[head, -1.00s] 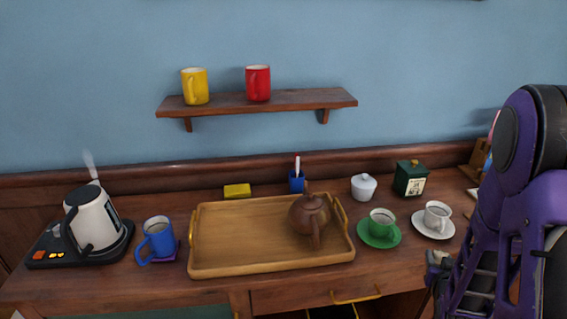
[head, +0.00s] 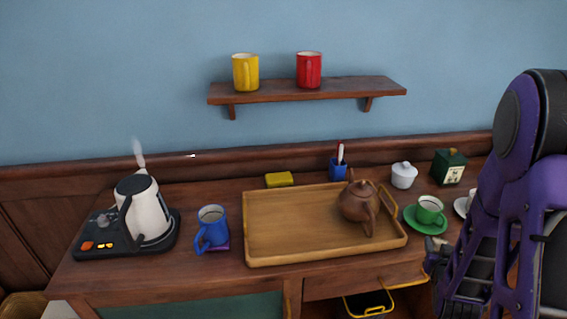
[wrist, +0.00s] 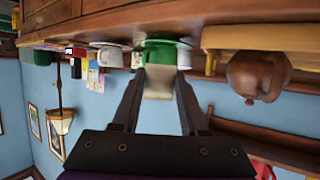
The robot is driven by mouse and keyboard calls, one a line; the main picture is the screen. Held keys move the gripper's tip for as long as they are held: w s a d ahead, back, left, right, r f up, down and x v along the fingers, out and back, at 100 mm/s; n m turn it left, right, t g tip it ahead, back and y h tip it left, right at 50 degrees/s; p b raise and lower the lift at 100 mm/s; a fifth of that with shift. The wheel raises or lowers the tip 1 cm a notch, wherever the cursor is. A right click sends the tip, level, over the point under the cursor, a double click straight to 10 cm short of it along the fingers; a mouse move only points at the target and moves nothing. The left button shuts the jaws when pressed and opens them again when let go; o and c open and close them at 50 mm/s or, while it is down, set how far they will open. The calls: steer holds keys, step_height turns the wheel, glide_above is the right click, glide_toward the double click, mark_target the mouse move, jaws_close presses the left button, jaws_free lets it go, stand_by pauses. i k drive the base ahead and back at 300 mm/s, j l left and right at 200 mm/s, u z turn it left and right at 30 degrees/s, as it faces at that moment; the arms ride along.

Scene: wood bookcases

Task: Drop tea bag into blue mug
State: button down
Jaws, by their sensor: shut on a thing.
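My gripper (wrist: 160,78) is shut on a pale, flat thing, seemingly the tea bag (wrist: 159,90), in the wrist view. In the head view my gripper (head: 436,250) is small and partly hidden by my arm. It is at the desk's front edge near the green cup (head: 429,210), far to the right of the mug. The tea bag cannot be made out in the head view.
A wooden tray (head: 290,225) with a brown teapot (head: 358,203) lies between my gripper and the mug. A steaming kettle (head: 146,210) stands left of the mug. A shelf (head: 300,91) holds yellow and red mugs. An open drawer (head: 370,303) is below the tray.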

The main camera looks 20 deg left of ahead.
mark_target(213, 235)
steer(key=k+j, duration=0.1)
steer(key=j, duration=0.3)
steer(key=k+j, duration=0.1)
steer(key=j, duration=0.3)
steer(key=k+j, duration=0.1)
steer(key=j, duration=0.25)
